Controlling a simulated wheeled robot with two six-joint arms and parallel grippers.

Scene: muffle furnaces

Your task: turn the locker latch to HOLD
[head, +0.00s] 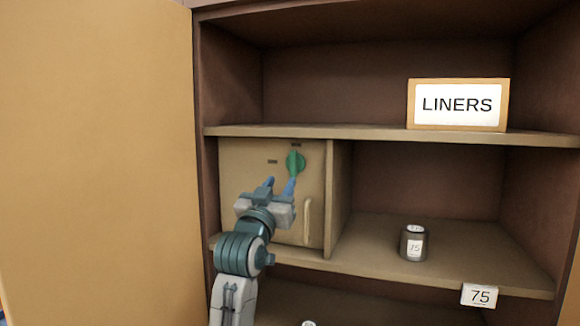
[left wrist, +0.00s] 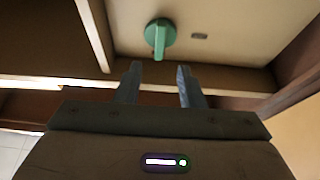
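The locker door (head: 245,165) is a closed tan panel at the left of the middle shelf. Its latch (head: 295,162) is a green round knob with a pointed lever. Small dark labels, too small to read, sit to its left and above it. In the left wrist view the latch (left wrist: 160,34) lies just beyond the fingertips, its lever pointing down in that picture. My left gripper (head: 280,184) is open and empty, with blue fingers below the latch; it also shows in the left wrist view (left wrist: 159,72). No contact with the latch is visible. My right gripper is out of view.
A vertical handle (head: 307,222) is on the door's lower right. A divider (head: 338,200) stands right of the locker. A dark jar (head: 413,243) marked 15 stands on the middle shelf. A LINERS sign (head: 458,104) is above. A large tan cabinet door (head: 100,160) stands at left.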

